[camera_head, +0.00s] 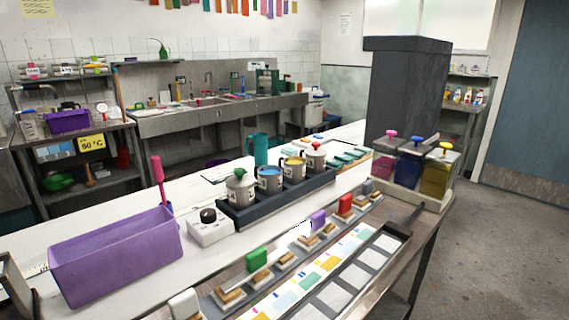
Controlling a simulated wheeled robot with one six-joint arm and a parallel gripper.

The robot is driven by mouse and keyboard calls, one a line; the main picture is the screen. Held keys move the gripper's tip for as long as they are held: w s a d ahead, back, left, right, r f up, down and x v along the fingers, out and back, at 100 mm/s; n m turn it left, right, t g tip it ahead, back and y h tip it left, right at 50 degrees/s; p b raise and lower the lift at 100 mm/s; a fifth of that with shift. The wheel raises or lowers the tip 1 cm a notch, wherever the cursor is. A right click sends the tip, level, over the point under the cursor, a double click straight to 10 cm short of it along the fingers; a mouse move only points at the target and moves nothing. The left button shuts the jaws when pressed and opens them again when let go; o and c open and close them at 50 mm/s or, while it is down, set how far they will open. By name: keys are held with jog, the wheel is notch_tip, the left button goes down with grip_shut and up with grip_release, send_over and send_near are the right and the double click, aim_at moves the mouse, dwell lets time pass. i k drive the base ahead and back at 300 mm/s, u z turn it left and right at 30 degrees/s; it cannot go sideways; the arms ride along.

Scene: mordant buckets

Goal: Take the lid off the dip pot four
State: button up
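A dark tray (280,202) on the white bench holds a row of grey pots with pale labels. The near left pot (240,193) wears a grey lid with a green knob (239,172). The two middle pots are open, one with blue contents (269,171) and one with yellow contents (293,160). The far right pot (313,162) wears a pale lid with a red knob (316,145). The label numbers are too small to read, so I cannot tell which pot is four. My gripper is not in view.
A white control box with a black knob (209,227) stands left of the tray, beyond a purple bin (115,255). A teal jug (261,149) stands behind the pots. Stamps with coloured handles (258,258) line the front. Three lidded clear containers (408,168) stand right.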

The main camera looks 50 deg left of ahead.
aim_at(239, 180)
jog(key=i, duration=2.15)
jog(key=u, duration=3.85)
jog(key=i, duration=0.5)
jog(key=u, duration=0.05)
